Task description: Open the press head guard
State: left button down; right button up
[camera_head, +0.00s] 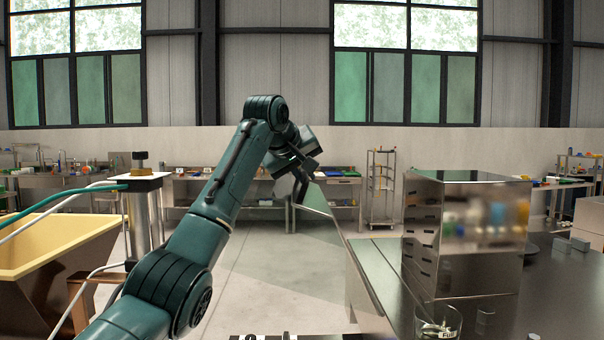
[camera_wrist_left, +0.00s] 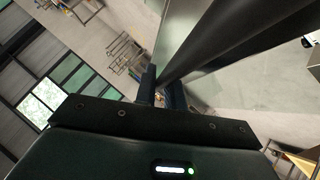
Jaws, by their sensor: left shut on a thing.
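My left gripper (camera_head: 300,185) is at the end of my green arm, which reaches up and forward in the middle of the head view. It is shut on a dark bar. In the left wrist view the gripper's fingers (camera_wrist_left: 160,95) close around the bar (camera_wrist_left: 225,38), which runs to the upper right. A pale greenish, see-through panel (camera_head: 314,199), likely the press head guard, stands just right of the gripper in the head view. Its far edges and hinge are hidden or unclear. My right gripper is not in view.
A shiny steel box (camera_head: 465,235) stands on the steel table (camera_head: 375,265) at right, with a glass container (camera_head: 438,322) in front. A metal cylinder (camera_head: 142,215) with hoses and a yellow-lined trough (camera_head: 60,245) are at left. Open floor (camera_head: 265,275) lies between.

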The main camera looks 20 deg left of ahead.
pick_arm(q)
jog(key=c, duration=1.8)
grip_release()
jog(key=shift+d+f, duration=0.15)
jog(key=shift+d, duration=0.05)
jog(key=shift+o, duration=0.2)
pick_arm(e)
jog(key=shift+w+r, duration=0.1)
pick_arm(q)
jog(key=shift+a, duration=0.1)
jog(key=b+v, duration=0.3)
jog(key=v, duration=0.9)
jog(key=shift+r, duration=0.2)
jog(key=shift+s+r, duration=0.3)
jog(key=shift+s, duration=0.1)
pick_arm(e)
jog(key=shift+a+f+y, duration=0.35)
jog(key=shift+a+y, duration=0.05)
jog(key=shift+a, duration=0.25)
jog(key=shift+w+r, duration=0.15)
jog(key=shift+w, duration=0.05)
pick_arm(q)
jog(key=shift+s+f, duration=0.1)
jog(key=shift+f, duration=0.05)
